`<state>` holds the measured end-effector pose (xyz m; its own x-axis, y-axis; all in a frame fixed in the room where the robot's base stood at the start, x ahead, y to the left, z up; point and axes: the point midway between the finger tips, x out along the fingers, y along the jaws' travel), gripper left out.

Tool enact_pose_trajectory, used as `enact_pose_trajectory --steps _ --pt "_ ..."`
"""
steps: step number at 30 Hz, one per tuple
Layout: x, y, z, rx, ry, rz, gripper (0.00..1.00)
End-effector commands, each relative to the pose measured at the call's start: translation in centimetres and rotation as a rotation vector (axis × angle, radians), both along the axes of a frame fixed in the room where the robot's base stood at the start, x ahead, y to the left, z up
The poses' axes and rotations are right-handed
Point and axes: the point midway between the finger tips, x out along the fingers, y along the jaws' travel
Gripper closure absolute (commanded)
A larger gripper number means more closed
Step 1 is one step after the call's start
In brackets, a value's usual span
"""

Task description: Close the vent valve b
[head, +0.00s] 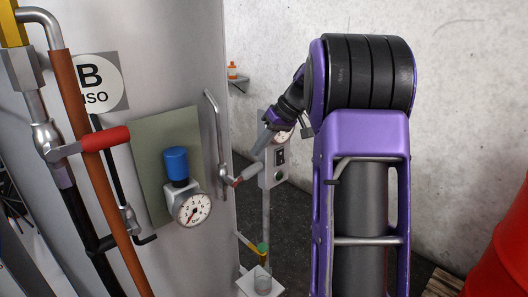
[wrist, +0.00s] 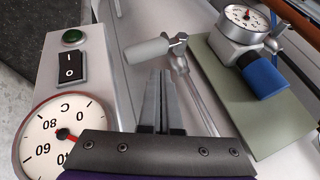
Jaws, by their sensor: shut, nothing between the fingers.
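A small lever valve (head: 226,172) sits on a thin grey vertical pipe at the right edge of the panel in the head view. No label naming it vent valve b is readable. Its lever has a pale grey grip (wrist: 147,51) and sticks out sideways from the pivot (wrist: 180,42) in the wrist view. My gripper (head: 256,152) is shut and empty, close to the lever grip. In the wrist view, the fingertips (wrist: 160,76) point toward the lever, just below its grip. I cannot tell whether they touch it.
A regulator gauge (head: 193,208) with a blue knob (head: 176,164) is mounted left of the valve. Further left is a red-handled valve (head: 105,138) by a "B ISO" label (head: 99,80). A box with a switch (wrist: 71,68) and dial (wrist: 60,140) stands close beside my gripper.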

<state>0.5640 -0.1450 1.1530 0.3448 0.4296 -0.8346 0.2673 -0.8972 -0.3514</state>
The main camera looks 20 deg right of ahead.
Motion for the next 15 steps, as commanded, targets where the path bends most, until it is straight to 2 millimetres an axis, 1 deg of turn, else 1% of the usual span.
enact_pose_trajectory --steps 1,2,3,9,12,15 --pt "0.0 -0.1 1.0 0.000 -0.002 -0.001 1.00" --pt "-0.2 -1.1 1.1 -0.001 -0.001 -0.003 1.00" --pt "-0.5 -2.0 1.7 -0.001 -0.002 -0.004 1.00" --pt "-1.4 -5.5 4.0 0.000 0.000 -0.002 1.00" --pt "-1.7 -6.8 4.8 0.000 -0.001 -0.002 1.00" --pt "-2.0 -7.5 5.3 0.000 0.000 -0.001 1.00"
